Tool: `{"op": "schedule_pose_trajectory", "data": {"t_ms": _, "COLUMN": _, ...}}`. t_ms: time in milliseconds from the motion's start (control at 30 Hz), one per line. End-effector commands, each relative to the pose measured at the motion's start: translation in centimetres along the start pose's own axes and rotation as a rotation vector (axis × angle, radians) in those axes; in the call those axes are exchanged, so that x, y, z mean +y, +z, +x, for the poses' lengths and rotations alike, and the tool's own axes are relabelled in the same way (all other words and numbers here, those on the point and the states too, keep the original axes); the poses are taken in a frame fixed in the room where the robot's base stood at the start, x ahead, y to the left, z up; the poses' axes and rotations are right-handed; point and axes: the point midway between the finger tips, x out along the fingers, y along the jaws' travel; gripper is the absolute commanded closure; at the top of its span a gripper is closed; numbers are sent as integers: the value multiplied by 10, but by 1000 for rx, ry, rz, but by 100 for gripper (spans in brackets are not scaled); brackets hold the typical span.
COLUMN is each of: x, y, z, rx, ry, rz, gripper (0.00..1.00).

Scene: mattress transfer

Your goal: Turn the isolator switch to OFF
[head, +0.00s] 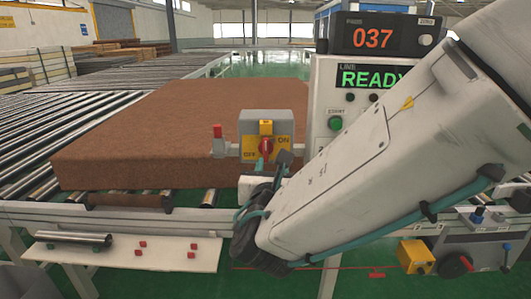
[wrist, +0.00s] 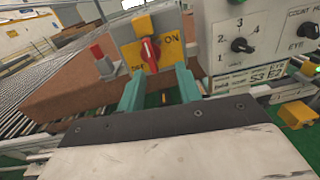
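The isolator switch (head: 281,122) is a grey box with a yellow plate marked OFF at left and ON at right. Its red knob (head: 266,146) sits in the middle of the plate. In the wrist view the knob (wrist: 150,56) looks close to upright, leaning slightly; which mark it points at is hard to tell. My gripper (wrist: 160,82) is open, its two teal fingers apart and empty. The knob shows beyond and between the fingertips, and contact is not visible. In the head view my gripper (head: 272,164) is just below and in front of the knob, partly hidden by my arm.
A red-topped lever (head: 217,138) stands left of the switch box. A brown mattress slab (head: 150,125) lies behind on the roller conveyor (head: 40,120). A control panel (head: 326,90) reading READY stands to the right. A white shelf (head: 110,250) with small red pieces is below.

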Motion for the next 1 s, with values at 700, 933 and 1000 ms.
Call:
{"op": "schedule_pose_trajectory", "data": {"t_ms": 700, "x": 18, "y": -1, "z": 74, "rx": -11, "ry": 48, "rz": -33, "gripper": 65}}
{"op": "schedule_pose_trajectory", "data": {"t_ms": 933, "x": 18, "y": -1, "z": 75, "rx": -11, "ry": 48, "rz": -33, "gripper": 65}}
{"op": "schedule_pose_trajectory", "data": {"t_ms": 1000, "x": 18, "y": -1, "z": 75, "rx": -11, "ry": 48, "rz": -33, "gripper": 82}}
